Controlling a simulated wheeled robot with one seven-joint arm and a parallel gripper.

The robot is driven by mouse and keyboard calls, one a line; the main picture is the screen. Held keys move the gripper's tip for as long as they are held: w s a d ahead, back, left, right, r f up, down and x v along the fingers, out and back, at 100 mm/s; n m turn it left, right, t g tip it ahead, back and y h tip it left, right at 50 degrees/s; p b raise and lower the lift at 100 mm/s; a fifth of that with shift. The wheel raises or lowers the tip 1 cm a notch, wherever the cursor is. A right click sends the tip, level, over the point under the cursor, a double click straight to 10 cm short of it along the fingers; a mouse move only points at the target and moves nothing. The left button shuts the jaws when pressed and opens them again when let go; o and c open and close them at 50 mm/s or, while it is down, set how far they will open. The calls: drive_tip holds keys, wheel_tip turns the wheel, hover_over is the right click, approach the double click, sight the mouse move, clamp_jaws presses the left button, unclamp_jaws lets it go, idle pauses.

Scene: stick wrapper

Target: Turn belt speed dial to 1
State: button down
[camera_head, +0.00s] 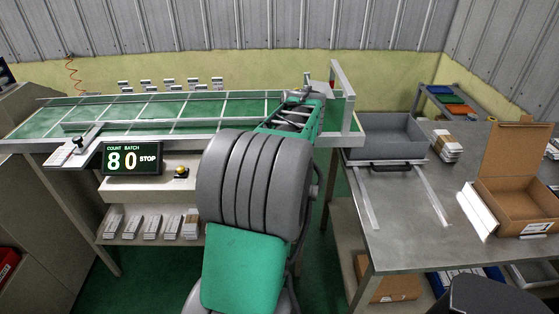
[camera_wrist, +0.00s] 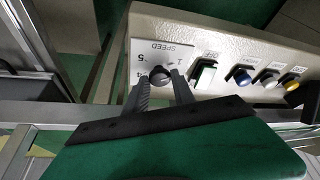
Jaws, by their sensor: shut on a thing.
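In the wrist view, the belt speed dial (camera_wrist: 158,76) is a round dark knob on a pale panel marked SPEED, with numbers around it, 5 and 4 among them. My gripper (camera_wrist: 160,84) has its two dark fingers on either side of the dial, shut on it. The dial's pointer is too small and dark to read. In the head view, my green and grey arm reaches toward the conveyor's right end, and the dial and fingertips are hidden there.
The head view shows the green conveyor (camera_head: 180,112), a count display (camera_head: 132,158), a grey tray (camera_head: 384,136) and an open cardboard box (camera_head: 515,205).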

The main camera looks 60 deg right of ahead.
drive_tip(key=c, duration=1.1)
unclamp_jaws()
drive_tip(key=shift+o, duration=0.2)
drive_tip(key=v, duration=0.7)
drive_tip(key=shift+r, duration=0.35)
drive_tip(key=shift+s+a, duration=0.1)
drive_tip(key=shift+s, duration=0.05)
